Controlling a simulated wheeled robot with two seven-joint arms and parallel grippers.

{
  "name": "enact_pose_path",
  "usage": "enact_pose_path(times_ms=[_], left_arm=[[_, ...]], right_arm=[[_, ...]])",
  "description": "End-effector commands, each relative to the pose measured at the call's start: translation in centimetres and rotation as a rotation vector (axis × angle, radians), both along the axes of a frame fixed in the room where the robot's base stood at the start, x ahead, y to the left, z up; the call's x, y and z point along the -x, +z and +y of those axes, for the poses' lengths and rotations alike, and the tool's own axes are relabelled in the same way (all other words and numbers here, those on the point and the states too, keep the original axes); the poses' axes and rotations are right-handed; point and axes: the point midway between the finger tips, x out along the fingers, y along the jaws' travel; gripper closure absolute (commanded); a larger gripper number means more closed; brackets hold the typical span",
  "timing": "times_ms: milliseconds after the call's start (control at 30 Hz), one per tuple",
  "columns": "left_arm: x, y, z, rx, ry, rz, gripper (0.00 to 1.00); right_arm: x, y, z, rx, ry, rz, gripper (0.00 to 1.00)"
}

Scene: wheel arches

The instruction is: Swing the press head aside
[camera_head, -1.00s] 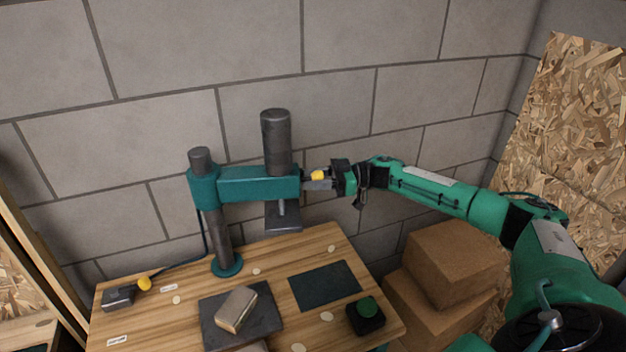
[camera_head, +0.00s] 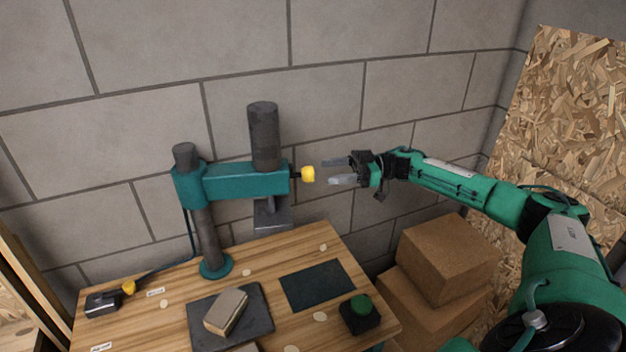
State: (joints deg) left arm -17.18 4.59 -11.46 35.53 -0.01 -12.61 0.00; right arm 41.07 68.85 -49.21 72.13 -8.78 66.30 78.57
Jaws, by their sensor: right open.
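The press head is a teal arm (camera_head: 232,181) on a dark post (camera_head: 208,235), with a dark vertical cylinder (camera_head: 264,137) and a square plate (camera_head: 271,216) below it. The arm points right from the post, and its plate hangs over the back of the table. A yellow knob (camera_head: 308,174) sticks out from the arm's right end. My right gripper (camera_head: 335,172) is open and empty, just right of the knob, with its fingers pointing left toward it and a small gap between. My left gripper is not in view.
The wooden table (camera_head: 260,262) carries a dark plate with a tan block (camera_head: 226,311) on it, a dark mat (camera_head: 318,285), a green button box (camera_head: 360,312) and a small dark box (camera_head: 103,303) at left. Cardboard boxes (camera_head: 447,258) stand right of the table. A block wall is behind.

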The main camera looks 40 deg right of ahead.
Motion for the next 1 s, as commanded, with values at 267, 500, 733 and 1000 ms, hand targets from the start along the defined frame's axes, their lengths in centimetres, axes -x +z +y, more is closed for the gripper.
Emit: enact_pose_path(times_ms=[267,500,733,1000], left_arm=[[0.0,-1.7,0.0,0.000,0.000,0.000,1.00],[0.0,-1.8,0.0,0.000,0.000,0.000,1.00],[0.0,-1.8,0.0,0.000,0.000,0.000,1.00],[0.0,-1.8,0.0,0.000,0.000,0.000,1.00]], right_arm=[[1.8,-0.2,-4.1,0.000,-0.001,0.001,0.41],[2.2,0.0,-4.8,-0.001,0.001,0.000,0.41],[2.2,0.0,-4.7,-0.001,0.000,0.000,0.41],[2.2,0.0,-4.7,-0.001,0.000,0.000,0.41]])
